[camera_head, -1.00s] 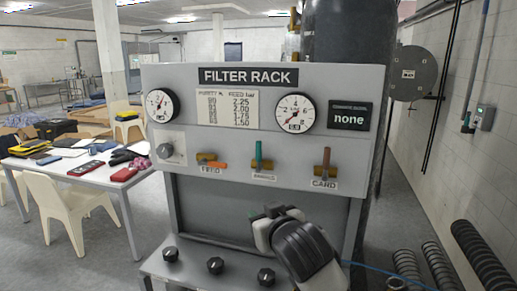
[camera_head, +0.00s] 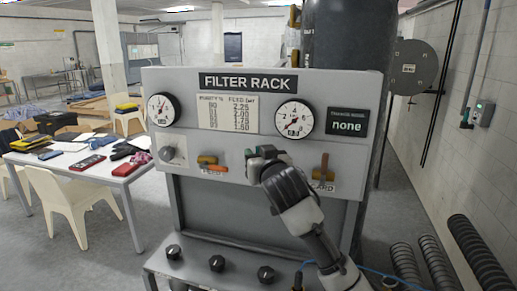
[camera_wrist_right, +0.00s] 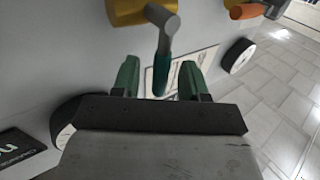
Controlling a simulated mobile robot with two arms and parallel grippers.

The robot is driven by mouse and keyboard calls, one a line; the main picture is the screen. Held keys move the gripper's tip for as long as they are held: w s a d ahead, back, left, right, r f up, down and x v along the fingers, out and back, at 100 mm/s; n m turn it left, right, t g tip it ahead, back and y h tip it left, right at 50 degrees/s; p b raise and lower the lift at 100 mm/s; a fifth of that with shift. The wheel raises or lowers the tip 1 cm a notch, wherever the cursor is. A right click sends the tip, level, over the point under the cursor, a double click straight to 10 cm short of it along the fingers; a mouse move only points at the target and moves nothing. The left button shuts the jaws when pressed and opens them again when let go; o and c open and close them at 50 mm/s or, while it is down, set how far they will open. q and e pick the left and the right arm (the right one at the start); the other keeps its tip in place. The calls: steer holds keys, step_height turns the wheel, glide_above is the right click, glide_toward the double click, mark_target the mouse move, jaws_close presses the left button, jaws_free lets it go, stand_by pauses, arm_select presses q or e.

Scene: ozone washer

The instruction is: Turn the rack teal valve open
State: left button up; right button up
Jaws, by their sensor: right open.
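The teal valve handle (camera_wrist_right: 161,72) shows in the right wrist view, on a grey lever below a brass valve body (camera_wrist_right: 126,11). My right gripper (camera_wrist_right: 160,79) is open, with one green finger on each side of the teal handle and a visible gap on both sides. In the head view my right gripper (camera_head: 264,157) is at the middle of the filter rack panel (camera_head: 335,153) and hides the teal valve. My left gripper is not in view.
An orange-handled valve (camera_head: 213,167) is left of my gripper on the panel, and a brown-handled valve (camera_head: 325,167) is to the right. Gauges (camera_head: 293,118) sit above. Black knobs (camera_head: 217,263) line the lower shelf.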

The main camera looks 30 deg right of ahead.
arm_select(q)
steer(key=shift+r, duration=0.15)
arm_select(e)
steer(key=shift+w, duration=0.3)
jaws_close()
